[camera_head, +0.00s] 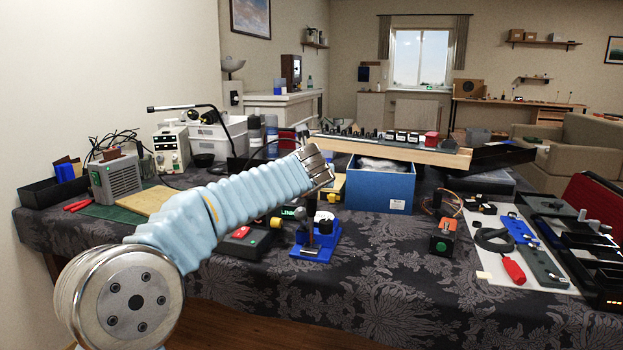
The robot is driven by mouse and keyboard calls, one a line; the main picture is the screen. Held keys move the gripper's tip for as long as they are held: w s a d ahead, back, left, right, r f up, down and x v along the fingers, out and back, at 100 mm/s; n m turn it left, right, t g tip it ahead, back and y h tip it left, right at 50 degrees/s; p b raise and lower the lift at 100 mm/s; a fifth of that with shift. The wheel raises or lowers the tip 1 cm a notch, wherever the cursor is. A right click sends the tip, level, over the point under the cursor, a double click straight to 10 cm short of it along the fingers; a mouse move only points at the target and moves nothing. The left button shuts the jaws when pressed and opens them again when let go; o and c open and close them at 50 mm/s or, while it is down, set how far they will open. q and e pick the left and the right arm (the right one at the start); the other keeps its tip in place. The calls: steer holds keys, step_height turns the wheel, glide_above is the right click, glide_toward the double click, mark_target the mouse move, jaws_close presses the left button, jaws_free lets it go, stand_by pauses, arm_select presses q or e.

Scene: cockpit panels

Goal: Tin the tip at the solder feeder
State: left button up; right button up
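My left arm reaches in from the lower left, in a pale blue sleeve. Its metal gripper (318,166) is over the middle of the table, pointing right and away. I cannot tell whether its fingers are open or hold anything. Below it stands a small blue stand (318,243) with a dark upright part. Left of that is a dark unit (245,242) with a red button and a green one. A green "LINK" display (289,212) is partly hidden behind. I cannot clearly make out the soldering iron tip or which item is the solder feeder. My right gripper is not in view.
A blue box (380,187) stands behind, near a long wooden rack (393,149) of small parts. A box with a green button (442,239) and a white mat (520,250) with tools lie right. The patterned cloth (380,290) is clear in front.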

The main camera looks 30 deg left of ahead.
arm_select(q)
steer(key=shift+f+b, duration=0.4)
steer(key=shift+f, duration=0.15)
stand_by(0.6)
stand_by(0.8)
step_height(320, 180, up, 7)
steer(key=p, duration=0.2)
steer(key=shift+p, duration=0.4)
steer(key=shift+s, duration=0.1)
